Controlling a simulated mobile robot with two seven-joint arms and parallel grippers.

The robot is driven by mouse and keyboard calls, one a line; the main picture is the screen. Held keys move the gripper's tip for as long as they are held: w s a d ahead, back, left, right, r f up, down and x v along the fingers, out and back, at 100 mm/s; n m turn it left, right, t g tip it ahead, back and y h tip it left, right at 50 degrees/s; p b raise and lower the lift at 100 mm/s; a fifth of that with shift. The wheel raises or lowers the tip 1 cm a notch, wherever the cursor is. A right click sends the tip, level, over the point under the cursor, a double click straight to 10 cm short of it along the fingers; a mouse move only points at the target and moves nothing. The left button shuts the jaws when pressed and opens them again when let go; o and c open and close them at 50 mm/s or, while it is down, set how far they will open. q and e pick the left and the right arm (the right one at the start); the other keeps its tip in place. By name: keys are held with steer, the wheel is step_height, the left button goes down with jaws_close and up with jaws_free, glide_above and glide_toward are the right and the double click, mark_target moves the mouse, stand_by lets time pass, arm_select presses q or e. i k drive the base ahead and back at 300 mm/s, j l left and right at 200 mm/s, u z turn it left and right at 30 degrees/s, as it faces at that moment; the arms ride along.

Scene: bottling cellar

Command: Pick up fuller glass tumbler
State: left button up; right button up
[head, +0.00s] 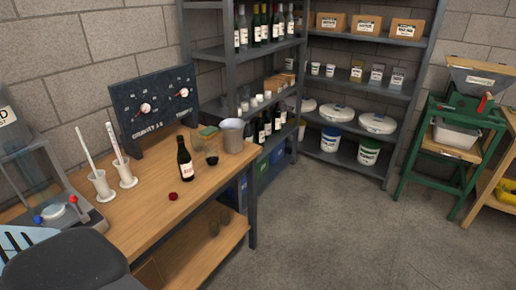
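A glass tumbler (211,157) with dark liquid in it stands on the wooden bench (150,205), between a dark wine bottle (185,159) and a metal pot (232,136). Its exact fill level is too small to tell. I see no second filled tumbler on the bench top.
A dark red, cap-like piece (173,196) lies before the bottle. White cylinder stands (101,186), a gauge board (155,107) and a sponge-like block (207,133) are on the bench. A grey rack (345,155) stands behind. The floor (330,235) at right is clear.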

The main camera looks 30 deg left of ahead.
mark_target(212, 157)
steer(key=i+l, duration=0.15)
steer(key=i, duration=0.5)
steer(key=i+l, duration=0.15)
steer(key=i, duration=0.5)
steer(key=i+l+u, duration=0.1)
steer(key=i+u, duration=0.15)
steer(key=u, duration=0.15)
steer(key=i+l+u, duration=0.15)
steer(key=u, duration=0.3)
steer(key=i+l+u, duration=0.5)
steer(key=u, duration=0.3)
steer(key=i+l+u, duration=0.1)
steer(key=l+u, duration=0.35)
